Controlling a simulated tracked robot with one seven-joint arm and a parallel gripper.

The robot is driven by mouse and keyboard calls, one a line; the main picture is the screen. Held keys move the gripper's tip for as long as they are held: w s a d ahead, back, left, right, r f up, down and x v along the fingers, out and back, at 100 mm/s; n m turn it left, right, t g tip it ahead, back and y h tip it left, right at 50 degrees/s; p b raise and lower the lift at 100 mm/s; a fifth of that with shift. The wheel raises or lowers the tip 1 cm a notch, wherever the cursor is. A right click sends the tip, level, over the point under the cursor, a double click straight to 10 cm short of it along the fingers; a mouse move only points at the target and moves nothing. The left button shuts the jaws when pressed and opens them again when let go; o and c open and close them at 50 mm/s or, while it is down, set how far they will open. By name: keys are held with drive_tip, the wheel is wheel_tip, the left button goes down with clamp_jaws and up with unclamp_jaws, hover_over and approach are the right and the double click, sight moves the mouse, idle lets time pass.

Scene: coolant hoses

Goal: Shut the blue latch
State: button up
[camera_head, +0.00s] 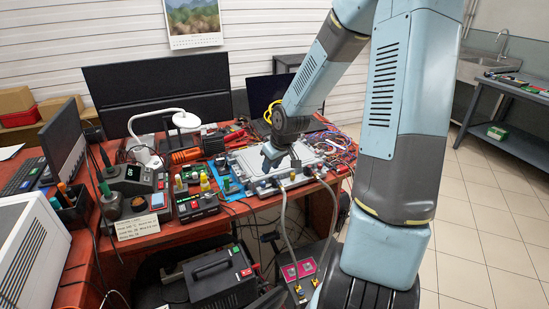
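A flat silver-grey unit (250,161) lies on the red workbench (318,207). Two hoses (284,218) run from its front edge down toward the floor. Small dark fittings sit where the hoses meet the edge. I cannot make out a blue latch for sure; the fittings are too small to tell their colours or whether any is open. My gripper (275,161) is over the unit, pointing down, just behind its front edge. It is small and dark here, and its fingertips are not clear. I cannot tell whether it touches anything.
A blue mat (226,181) with small parts lies left of the unit. Loose coloured cables (340,148) crowd its right. A white lamp (145,150), boxes with knobs and monitors fill the left. A dark case (219,279) stands below. The tiled floor at right is clear.

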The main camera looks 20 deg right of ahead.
drive_tip(key=shift+v, duration=1.9)
drive_tip(key=shift+r, duration=0.1)
drive_tip(key=s+a+r+m, duration=0.1)
drive_tip(key=s+r+m, duration=0.1)
drive_tip(key=s+r, duration=0.9)
drive_tip(key=s+a+r+m+t+h, duration=0.1)
drive_tip(key=s+r+m, duration=0.1)
drive_tip(key=s+r, duration=0.9)
drive_tip(key=s, duration=0.3)
drive_tip(key=shift+s+a+r+t+h, duration=0.2)
drive_tip(key=shift+s+a+t+h, duration=0.1)
drive_tip(key=shift+a, duration=0.1)
